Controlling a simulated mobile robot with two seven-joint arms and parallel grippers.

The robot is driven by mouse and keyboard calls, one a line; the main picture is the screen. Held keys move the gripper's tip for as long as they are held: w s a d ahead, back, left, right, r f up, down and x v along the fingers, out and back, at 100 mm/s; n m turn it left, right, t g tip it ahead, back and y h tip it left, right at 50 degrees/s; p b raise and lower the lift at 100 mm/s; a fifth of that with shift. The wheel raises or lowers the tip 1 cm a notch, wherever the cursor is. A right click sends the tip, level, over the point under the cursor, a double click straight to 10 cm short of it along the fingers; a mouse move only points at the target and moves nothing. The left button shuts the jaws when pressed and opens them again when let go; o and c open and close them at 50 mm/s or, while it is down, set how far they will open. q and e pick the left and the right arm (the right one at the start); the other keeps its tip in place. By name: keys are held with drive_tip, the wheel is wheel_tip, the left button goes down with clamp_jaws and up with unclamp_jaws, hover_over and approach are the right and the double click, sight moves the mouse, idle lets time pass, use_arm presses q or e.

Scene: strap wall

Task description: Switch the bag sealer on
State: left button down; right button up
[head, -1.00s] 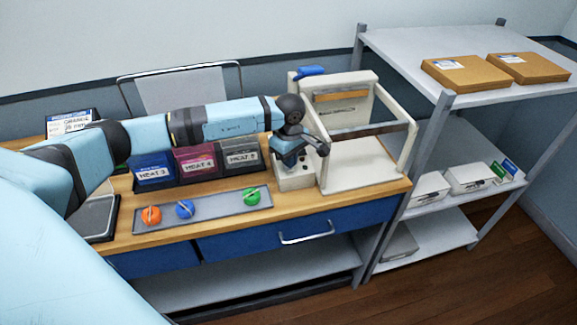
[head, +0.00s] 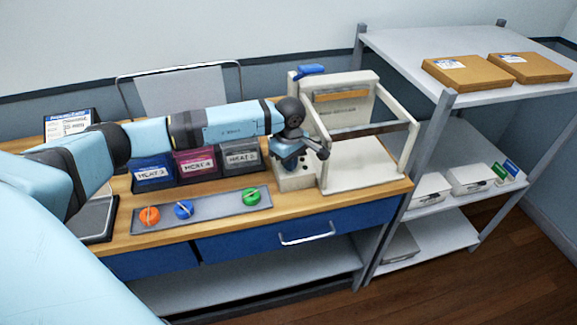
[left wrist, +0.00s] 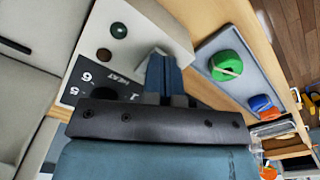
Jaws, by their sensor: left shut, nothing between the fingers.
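The bag sealer (head: 350,165) is a cream machine with an open frame, on the right of the wooden bench. Its small control box (head: 297,182) is at its left front. In the left wrist view the control box (left wrist: 155,25) shows a dark green round part (left wrist: 118,30), a dark red round part (left wrist: 103,55) and a black panel marked HEAT with numbers (left wrist: 85,78). My left gripper (head: 291,163) is shut and empty over the control box. In the left wrist view its fingertips (left wrist: 164,60) point at the box's edge; contact cannot be told. My right gripper is out of view.
A grey shelf unit (head: 400,45) with boxes stands at the right.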

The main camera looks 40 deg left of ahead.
use_arm(q)
drive_tip(key=shift+s, duration=0.1)
drive_tip(key=shift+r+p, duration=1.45)
drive_tip(key=shift+r, duration=1.95)
